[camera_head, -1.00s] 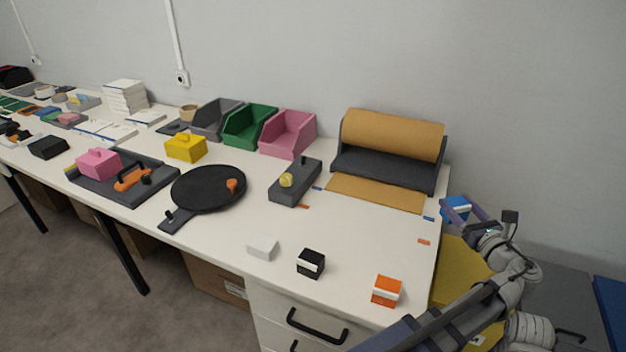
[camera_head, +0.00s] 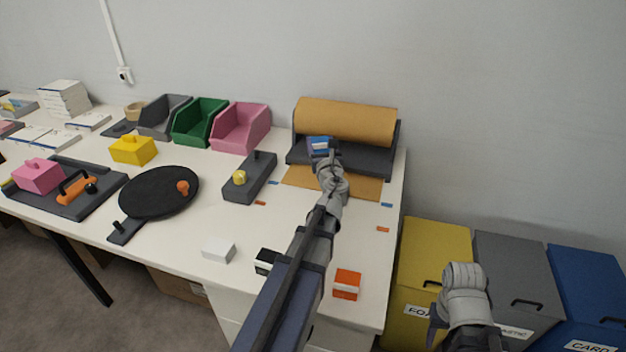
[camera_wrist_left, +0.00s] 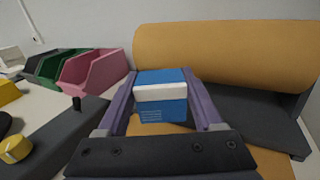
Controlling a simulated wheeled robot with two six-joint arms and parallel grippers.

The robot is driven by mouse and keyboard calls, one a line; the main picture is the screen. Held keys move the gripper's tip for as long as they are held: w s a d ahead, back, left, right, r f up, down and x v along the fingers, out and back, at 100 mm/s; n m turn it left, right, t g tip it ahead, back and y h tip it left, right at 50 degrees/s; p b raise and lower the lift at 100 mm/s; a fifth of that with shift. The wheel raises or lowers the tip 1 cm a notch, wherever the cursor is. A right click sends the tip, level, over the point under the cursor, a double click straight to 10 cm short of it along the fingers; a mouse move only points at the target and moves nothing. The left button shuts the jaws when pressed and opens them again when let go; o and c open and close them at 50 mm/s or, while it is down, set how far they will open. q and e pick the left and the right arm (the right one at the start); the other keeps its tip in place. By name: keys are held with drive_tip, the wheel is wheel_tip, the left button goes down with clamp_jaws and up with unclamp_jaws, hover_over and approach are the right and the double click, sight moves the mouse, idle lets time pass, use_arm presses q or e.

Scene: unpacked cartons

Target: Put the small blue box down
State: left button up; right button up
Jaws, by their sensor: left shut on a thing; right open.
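The small blue box (camera_head: 319,143) has a white band around it. It is held between the purple fingers of my left gripper (camera_head: 321,150), over the brown paper sheet in front of the paper roll. In the left wrist view the box (camera_wrist_left: 162,106) sits between both fingers (camera_wrist_left: 162,98). Whether its underside touches anything is hidden. My right gripper (camera_head: 436,328) is low at the right, in front of the bins, open and partly cut off by the lower edge.
The brown paper roll (camera_head: 345,121) stands at the table's back right. A grey block with a yellow knob (camera_head: 250,178) is left of the paper sheet (camera_head: 362,186). White, black and orange boxes (camera_head: 347,284) line the front. Yellow, grey and blue bins (camera_head: 580,290) stand right of the table.

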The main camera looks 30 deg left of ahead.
use_arm(q)
drive_tip(key=shift+s+a, duration=0.25)
drive_tip(key=shift+a, duration=0.85)
wheel_tip(320, 180, down, 10)
drive_tip(key=b, duration=1)
drive_tip(key=shift+f, duration=0.2)
drive_tip(key=o, duration=1.3)
drive_tip(key=shift+r, duration=0.1)
drive_tip(key=shift+r, duration=0.1)
drive_tip(key=shift+r, duration=0.15)
drive_tip(key=v, duration=0.7)
drive_tip(key=shift+s+d, duration=0.1)
drive_tip(key=shift+s, duration=0.2)
